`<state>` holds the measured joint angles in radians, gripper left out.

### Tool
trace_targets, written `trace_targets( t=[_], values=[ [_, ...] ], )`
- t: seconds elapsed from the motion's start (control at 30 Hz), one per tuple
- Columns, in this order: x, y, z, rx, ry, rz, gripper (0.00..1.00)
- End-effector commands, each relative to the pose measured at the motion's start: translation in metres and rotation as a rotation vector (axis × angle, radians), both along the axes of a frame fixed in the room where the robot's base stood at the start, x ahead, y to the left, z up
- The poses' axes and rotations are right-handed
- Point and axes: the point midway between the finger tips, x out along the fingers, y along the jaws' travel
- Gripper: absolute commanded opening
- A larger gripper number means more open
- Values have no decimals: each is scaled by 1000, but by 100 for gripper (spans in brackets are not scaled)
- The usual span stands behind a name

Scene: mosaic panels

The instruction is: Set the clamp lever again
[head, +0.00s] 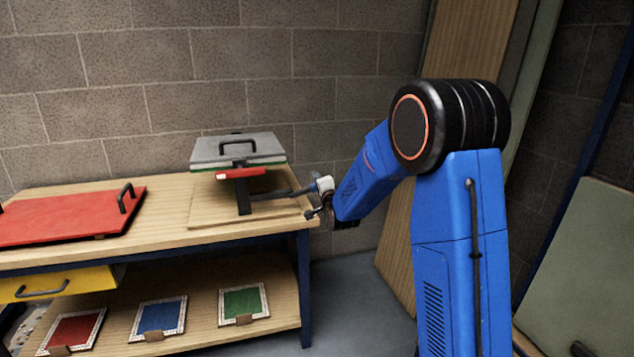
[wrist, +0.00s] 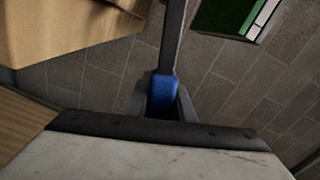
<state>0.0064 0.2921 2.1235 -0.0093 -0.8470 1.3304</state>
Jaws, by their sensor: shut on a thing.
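The clamp (head: 243,190) stands on a wooden board on the workbench, with a red bar and a grey top plate (head: 235,149) with a black handle; a green layer shows under the plate. Its dark lever (head: 285,193) reaches right, roughly level, past the board's edge. My gripper (head: 319,199) is at the lever's outer end. In the wrist view, the lever (wrist: 173,35) runs down to a blue grip (wrist: 162,90), and my gripper (wrist: 162,103) is shut on it, one dark finger on each side. The fingertips are small and partly hidden in the head view.
A red panel with a handle (head: 75,218) lies on the workbench (head: 170,232) at left, above a yellow drawer (head: 55,284). Red (head: 75,331), blue (head: 162,314) and green (head: 243,302) mosaic panels stand on the lower shelf. The floor (head: 345,285) right of the bench is clear.

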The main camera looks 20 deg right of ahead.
Motion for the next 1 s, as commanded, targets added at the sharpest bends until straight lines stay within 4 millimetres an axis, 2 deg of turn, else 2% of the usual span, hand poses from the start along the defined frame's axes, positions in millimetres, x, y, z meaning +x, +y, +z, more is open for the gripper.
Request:
trace_targets(
  t=[0.17, 0.2, 0.5, 0.63, 0.77, 1.0],
  values=[
    [-1, -1, -3, 2, 6, -1, 0],
    [-1, -1, -3, 2, 7, -2, 29],
    [-1, 0, -2, 1, 4, -1, 30],
    [-8, 0, -1, 0, 3, -1, 30],
    [-26, 0, -1, 0, 3, -1, 30],
    [-74, 0, -1, 0, 3, -1, 30]
  ],
)
